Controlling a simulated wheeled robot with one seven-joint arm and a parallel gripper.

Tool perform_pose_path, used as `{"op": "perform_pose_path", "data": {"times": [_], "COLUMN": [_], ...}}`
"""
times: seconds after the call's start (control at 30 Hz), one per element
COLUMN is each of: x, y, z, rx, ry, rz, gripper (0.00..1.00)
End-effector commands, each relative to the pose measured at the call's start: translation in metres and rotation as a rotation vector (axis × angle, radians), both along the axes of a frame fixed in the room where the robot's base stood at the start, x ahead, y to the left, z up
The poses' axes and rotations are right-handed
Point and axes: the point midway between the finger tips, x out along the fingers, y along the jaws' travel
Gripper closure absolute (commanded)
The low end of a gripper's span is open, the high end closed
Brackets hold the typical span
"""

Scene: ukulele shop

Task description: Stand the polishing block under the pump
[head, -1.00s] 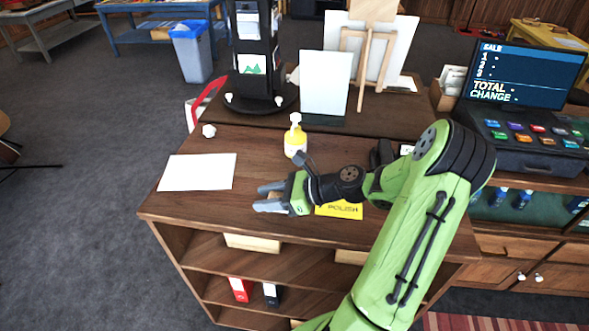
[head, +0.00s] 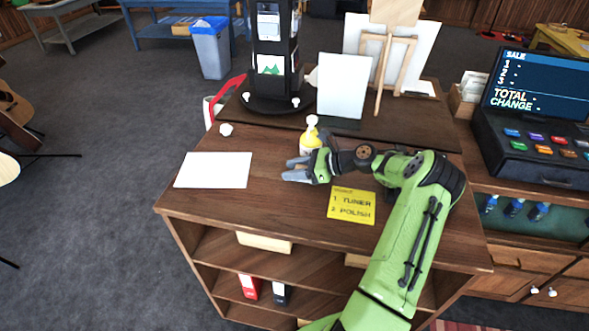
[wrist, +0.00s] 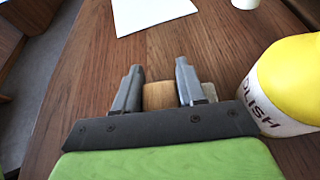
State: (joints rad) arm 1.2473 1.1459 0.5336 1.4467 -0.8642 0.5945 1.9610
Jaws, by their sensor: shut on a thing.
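The pump is a yellow bottle with a pump top (head: 311,138) on the wooden counter. In the wrist view the bottle (wrist: 292,80) stands close to the right of my gripper, its white label reading "POLISH". My gripper (head: 296,176) is low over the counter just in front of the bottle, pointing left. In the wrist view my gripper (wrist: 158,82) is shut on a small wooden block (wrist: 158,95), which I take for the polishing block. A pale bit shows beyond the right finger. The block is not clearly visible in the head view.
A yellow note (head: 352,205) reading "TUNER, POLISH" lies right of my gripper. A white sheet (head: 213,170) lies to the left, with free counter between. A small white knob-like object (head: 226,129), a black display stand (head: 272,100) and a white panel (head: 343,85) stand behind.

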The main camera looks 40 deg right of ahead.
Motion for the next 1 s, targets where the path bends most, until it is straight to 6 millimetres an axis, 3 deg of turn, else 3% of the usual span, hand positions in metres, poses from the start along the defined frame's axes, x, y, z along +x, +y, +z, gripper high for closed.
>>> {"op": "perform_pose_path", "data": {"times": [0.17,0.2,0.37,0.7,1.0], "x": [0.0,0.0,0.0,-0.003,-0.055], "y": [0.0,0.0,0.0,-0.003,-0.05], "z": [-0.002,-0.002,-0.002,0.002,0.031], "rx": [0.001,0.001,0.001,-0.001,-0.001], "ry": [0.0,0.001,0.001,-0.001,-0.002], "rz": [0.0,0.0,0.0,-0.003,-0.006], "gripper": [0.91,0.59,0.35,0.35,0.35]}}
